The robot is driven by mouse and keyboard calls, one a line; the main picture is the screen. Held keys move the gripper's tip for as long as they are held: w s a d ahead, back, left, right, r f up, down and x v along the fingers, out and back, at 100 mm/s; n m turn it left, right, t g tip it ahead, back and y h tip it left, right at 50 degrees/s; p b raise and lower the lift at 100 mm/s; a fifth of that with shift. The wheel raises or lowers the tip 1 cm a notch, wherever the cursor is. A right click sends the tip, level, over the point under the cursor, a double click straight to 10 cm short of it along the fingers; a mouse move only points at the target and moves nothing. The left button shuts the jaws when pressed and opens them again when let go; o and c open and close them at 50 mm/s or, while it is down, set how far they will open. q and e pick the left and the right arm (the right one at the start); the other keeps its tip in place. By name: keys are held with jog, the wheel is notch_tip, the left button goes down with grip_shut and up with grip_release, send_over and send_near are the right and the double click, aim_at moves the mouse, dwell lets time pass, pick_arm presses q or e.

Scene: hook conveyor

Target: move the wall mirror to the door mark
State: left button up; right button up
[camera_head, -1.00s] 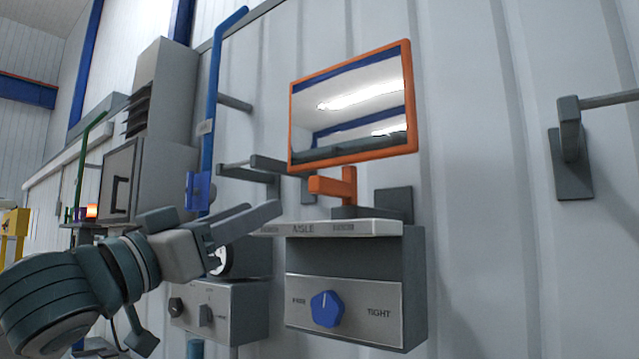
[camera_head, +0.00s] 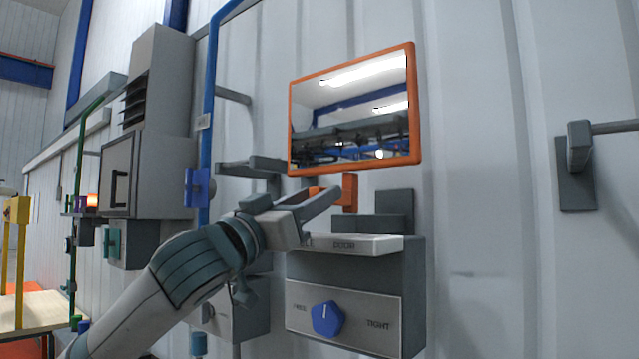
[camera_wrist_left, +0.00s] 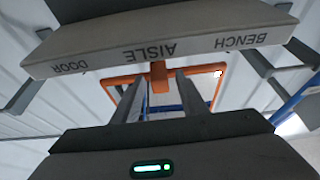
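The wall mirror (camera_head: 355,165) has an orange frame and stands on an orange stem (camera_head: 349,192) above a ledge (camera_head: 370,243). DOOR is readable on the ledge edge in the head view. The left wrist view shows the ledge (camera_wrist_left: 200,47) upside down, with DOOR, AISLE and BENCH; the stem (camera_wrist_left: 158,76) appears close to AISLE. My left gripper (camera_head: 330,199) is in front of the stem and partly hides its orange handle. In the left wrist view the two fingers of my left gripper (camera_wrist_left: 158,95) are apart, with the stem between them in line of sight; contact is unclear. My right gripper is out of view.
Below the ledge, a panel (camera_head: 362,317) carries a blue knob (camera_head: 326,319) between FREE and TIGHT, its pointer upward. A blue vertical pipe (camera_head: 207,115) and grey brackets stand left. A grey wall hook (camera_head: 577,165) is at right; the wall between is clear.

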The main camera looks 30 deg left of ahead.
pick_arm(q)
jog(key=shift+x, duration=0.9)
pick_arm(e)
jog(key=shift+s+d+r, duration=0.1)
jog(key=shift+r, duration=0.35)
pick_arm(q)
grip_shut()
